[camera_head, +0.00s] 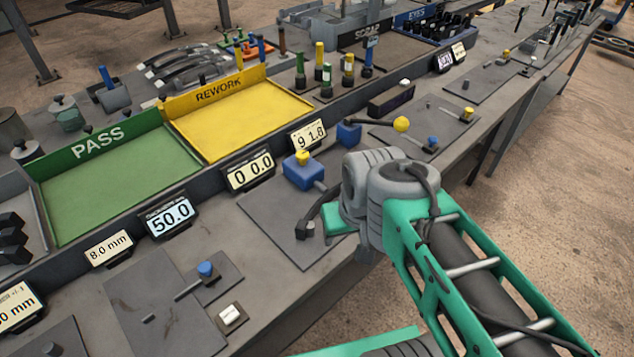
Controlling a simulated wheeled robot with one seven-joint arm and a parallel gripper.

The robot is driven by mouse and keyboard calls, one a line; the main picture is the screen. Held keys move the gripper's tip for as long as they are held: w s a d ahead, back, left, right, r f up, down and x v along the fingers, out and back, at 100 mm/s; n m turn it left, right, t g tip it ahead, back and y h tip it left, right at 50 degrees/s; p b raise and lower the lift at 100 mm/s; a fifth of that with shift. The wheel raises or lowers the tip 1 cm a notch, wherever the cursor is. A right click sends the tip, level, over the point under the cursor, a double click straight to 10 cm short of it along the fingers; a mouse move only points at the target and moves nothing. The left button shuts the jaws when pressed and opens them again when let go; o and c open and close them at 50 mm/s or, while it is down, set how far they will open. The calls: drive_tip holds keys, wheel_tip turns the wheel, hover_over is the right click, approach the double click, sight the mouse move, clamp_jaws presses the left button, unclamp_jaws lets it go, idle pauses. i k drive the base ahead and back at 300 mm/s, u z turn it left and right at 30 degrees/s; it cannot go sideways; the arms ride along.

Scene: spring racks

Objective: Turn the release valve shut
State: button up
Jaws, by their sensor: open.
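I cannot tell for certain which fitting is the release valve. Nearest my gripper is a blue block with a yellow knob on top (302,170) and a short grey rod, at the back of a dark plate (285,225). My gripper (307,229) is above that plate, in front of the block and apart from it. A dark finger shows; the rest is partly hidden by my wrist. It is open, with nothing seen in it. Another blue block (349,133) and a yellow ball knob (401,124) are behind my wrist.
A green PASS tray (115,190) and a yellow REWORK tray (240,115) stand behind the displays (250,171). A blue-knobbed lever (206,270) and a white button (230,316) are at front left. My arm covers the bench's right edge; open floor lies beyond.

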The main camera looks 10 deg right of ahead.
sight(302, 156)
drive_tip(key=u, duration=3.2)
drive_tip(key=k, duration=0.65)
drive_tip(key=z, duration=1.6)
drive_tip(key=i, duration=0.5)
drive_tip(key=z, duration=0.05)
